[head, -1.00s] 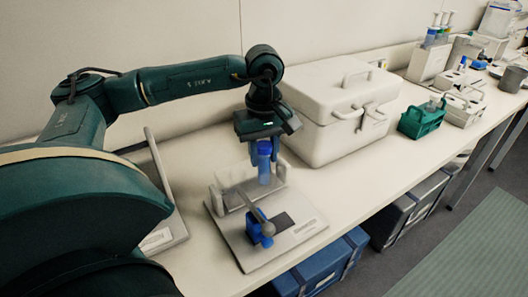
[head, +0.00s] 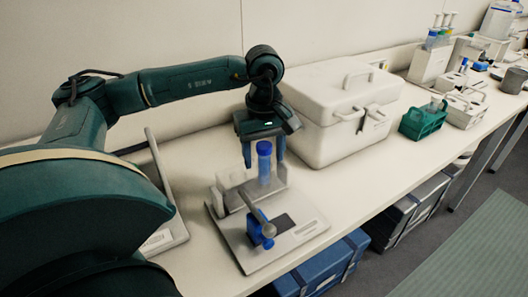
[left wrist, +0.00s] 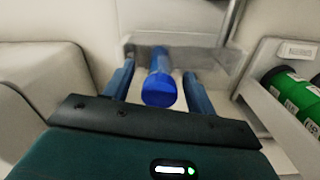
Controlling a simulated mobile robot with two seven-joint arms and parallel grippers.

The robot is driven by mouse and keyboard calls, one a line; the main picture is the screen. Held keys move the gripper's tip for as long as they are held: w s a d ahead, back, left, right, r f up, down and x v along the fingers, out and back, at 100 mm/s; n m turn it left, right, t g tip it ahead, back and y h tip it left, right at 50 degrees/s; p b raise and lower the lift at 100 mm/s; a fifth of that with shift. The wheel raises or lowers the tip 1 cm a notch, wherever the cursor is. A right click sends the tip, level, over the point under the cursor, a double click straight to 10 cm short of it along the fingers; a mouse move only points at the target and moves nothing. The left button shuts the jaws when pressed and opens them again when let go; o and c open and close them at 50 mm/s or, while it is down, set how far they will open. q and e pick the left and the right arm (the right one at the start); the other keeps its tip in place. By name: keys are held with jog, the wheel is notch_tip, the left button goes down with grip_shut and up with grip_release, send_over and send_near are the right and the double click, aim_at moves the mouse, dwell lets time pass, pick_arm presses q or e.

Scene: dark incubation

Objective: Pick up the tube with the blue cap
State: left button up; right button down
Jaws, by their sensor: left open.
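The blue-capped tube (head: 264,162) stands upright at the small grey-white stand on the flat device (head: 290,243). In the left wrist view its blue cap (left wrist: 159,89) lies between the fingers, with the tube body beyond it. My left gripper (head: 264,155) is open, pointing down over the tube, one finger on each side. In the left wrist view the left gripper's fingers (left wrist: 159,90) show gaps to the tube on both sides. The tube's foot is hard to make out. My right gripper is not in view.
A large white box (head: 340,125) with handles stands close right of the gripper. A blue clamp-like part (head: 261,232) sits at the device's front. A green rack (head: 422,120) stands farther right. Green-labelled containers (left wrist: 290,98) show at right in the wrist view.

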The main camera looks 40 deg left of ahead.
pick_arm(q)
notch_tip(320, 180, up, 13)
jog(key=shift+p, duration=0.4)
jog(key=shift+r, duration=0.1)
